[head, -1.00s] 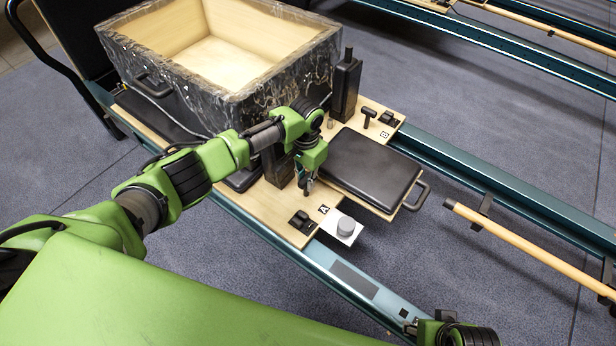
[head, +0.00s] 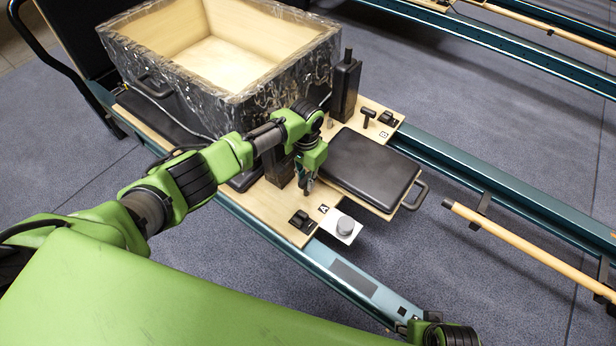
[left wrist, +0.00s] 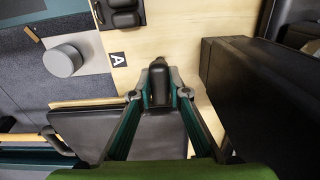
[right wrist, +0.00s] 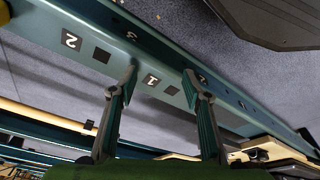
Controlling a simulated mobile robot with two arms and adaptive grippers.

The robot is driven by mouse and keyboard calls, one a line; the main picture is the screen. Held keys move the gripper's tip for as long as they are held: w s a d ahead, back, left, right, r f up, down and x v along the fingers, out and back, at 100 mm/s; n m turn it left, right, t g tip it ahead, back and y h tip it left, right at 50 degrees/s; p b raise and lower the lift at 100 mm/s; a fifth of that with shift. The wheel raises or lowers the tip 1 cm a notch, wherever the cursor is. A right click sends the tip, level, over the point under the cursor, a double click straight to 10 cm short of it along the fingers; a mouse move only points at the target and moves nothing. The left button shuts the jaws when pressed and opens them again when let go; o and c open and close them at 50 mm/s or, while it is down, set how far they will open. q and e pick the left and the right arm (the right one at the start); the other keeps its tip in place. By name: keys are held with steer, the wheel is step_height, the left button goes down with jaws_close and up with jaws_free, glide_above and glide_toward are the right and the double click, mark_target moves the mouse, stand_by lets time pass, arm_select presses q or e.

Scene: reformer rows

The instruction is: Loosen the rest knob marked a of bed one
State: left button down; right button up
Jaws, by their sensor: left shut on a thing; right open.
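The rest knob marked a is a black T-shaped handle (left wrist: 159,82) beside the "A" label (left wrist: 118,59) on the pale wooden carriage. In the left wrist view both fingertips of my left gripper (left wrist: 160,96) are closed on its sides. In the head view my left gripper (head: 308,186) points down at the carriage near the "A" label (head: 323,209) and hides the knob. My right gripper (right wrist: 160,80) is open and empty over the blue rail (right wrist: 150,70) with number labels.
A similar black knob (head: 369,115) stands on the far side by another label. A black padded rest (head: 365,170), a grey round knob on a white plate (head: 345,226) and a dark post (head: 278,165) are close by. A large open box (head: 225,60) stands behind.

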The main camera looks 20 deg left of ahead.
arm_select(q)
steer(key=c, duration=1.6)
jaws_free()
arm_select(e)
steer(key=shift+f, duration=0.25)
steer(key=shift+r, duration=0.1)
